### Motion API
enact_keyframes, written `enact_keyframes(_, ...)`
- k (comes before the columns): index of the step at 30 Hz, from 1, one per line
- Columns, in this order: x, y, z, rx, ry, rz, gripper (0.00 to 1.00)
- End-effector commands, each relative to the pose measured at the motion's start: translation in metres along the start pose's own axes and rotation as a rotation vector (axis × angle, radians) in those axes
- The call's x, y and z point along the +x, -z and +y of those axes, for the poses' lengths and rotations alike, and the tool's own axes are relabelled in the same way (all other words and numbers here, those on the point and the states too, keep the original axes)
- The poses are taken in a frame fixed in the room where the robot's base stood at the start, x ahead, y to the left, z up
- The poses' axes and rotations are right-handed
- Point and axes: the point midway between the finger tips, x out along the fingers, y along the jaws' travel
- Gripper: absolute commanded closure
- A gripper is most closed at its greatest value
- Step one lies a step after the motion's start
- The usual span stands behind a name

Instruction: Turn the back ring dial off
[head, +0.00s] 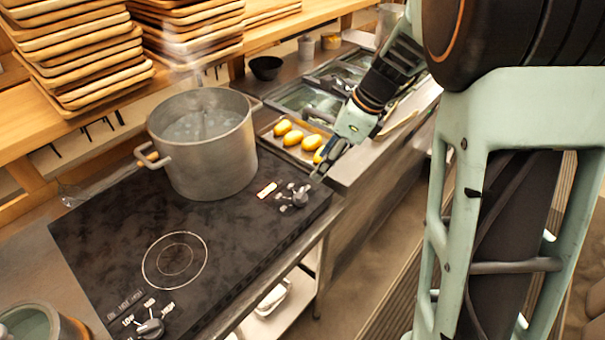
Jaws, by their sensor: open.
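The black cooktop (120,225) has a dial at each end. My gripper (319,175) is open, just above and to the right of this dial. I cannot tell whether a finger touches it. A large grey metal pot (212,150) stands on the back of the cooktop, steaming, and hides the ring under it. The front dial (150,328) is at the near end.
The front ring (175,260) is bare. A tray (268,126) with several yellow pieces lies behind my gripper. Stacked wooden trays (85,65) stand on a shelf at the upper left. A small black bowl (266,68) is on the back counter.

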Motion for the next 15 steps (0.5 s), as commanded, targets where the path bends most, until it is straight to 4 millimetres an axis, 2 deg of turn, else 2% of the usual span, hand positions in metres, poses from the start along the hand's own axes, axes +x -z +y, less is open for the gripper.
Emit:
enact_keyframes(10,0.028,0.002,0.001,-0.017,-0.002,0.022,0.52)
enact_keyframes(15,0.058,0.003,0.001,-0.016,-0.003,0.023,0.52)
